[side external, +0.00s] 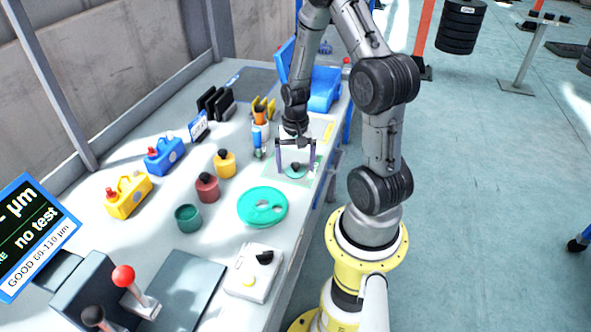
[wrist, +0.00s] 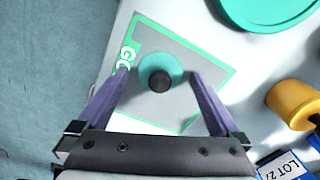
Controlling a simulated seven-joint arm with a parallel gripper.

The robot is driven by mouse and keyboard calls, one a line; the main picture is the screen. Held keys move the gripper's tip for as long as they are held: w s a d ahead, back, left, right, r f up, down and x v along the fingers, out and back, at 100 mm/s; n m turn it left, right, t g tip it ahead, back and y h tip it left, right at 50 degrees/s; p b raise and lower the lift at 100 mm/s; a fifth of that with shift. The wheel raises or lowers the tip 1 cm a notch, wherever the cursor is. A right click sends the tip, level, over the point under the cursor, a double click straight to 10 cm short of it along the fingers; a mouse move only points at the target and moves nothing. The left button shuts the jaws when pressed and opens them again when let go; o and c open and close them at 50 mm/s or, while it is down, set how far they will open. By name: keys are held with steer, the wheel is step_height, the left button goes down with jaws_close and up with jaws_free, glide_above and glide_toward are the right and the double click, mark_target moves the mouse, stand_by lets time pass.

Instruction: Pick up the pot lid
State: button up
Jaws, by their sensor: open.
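The pot lid (side external: 295,171) is a small teal disc with a black knob. It lies on a green-bordered grey mat (side external: 309,176) on the bench; the wrist view also shows the lid (wrist: 148,61) from above. My gripper (side external: 296,161) is open above the mat, pointing down. In the wrist view its purple fingers (wrist: 160,74) stand on either side of the lid, with gaps between them and it. An open teal pot (side external: 188,219) stands closer to the camera on the left. Whether the fingertips are at knob height is hard to tell.
A red pot (side external: 207,189) and a yellow pot (side external: 225,165) with black knobs stand left of the mat. A white switch box (side external: 254,272) is near the bench edge.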

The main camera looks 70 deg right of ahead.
steer(key=shift+c, duration=0.2)
steer(key=c, duration=1.3)
steer(key=shift+r, duration=0.1)
